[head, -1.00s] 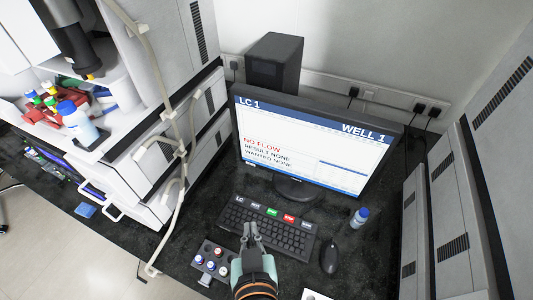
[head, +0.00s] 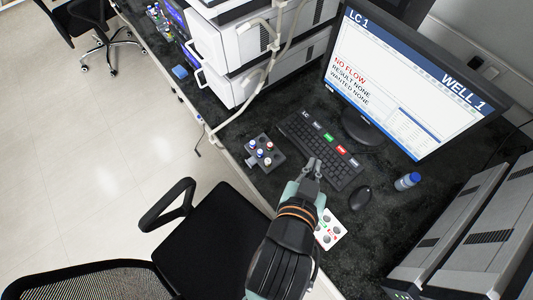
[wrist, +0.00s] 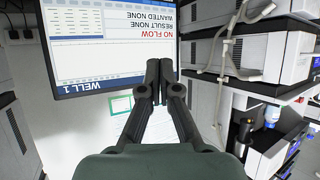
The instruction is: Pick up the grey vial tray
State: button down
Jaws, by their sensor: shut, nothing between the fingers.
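The grey vial tray (head: 264,154) lies on the dark bench near its front edge, left of the keyboard in the head view. It holds several vials with white, blue and red caps. My gripper (head: 312,165) is shut and empty, over the keyboard's near edge, to the right of the tray and apart from it. In the wrist view my gripper (wrist: 159,66) shows its two fingers together with nothing between them. The tray does not show in the wrist view.
The keyboard (head: 322,149), mouse (head: 360,198) and blue-capped bottle (head: 407,181) lie right of the tray. A white card with coloured spots (head: 329,232) lies near my arm. The monitor (head: 410,85) stands behind. A chair (head: 215,235) is at the bench front. A pale hose (head: 262,85) hangs by the instruments.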

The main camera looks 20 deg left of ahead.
jog(key=shift+w, duration=0.15)
jog(key=shift+a, duration=0.1)
jog(key=c, duration=1.9)
grip_release()
jog(key=o, duration=1.9)
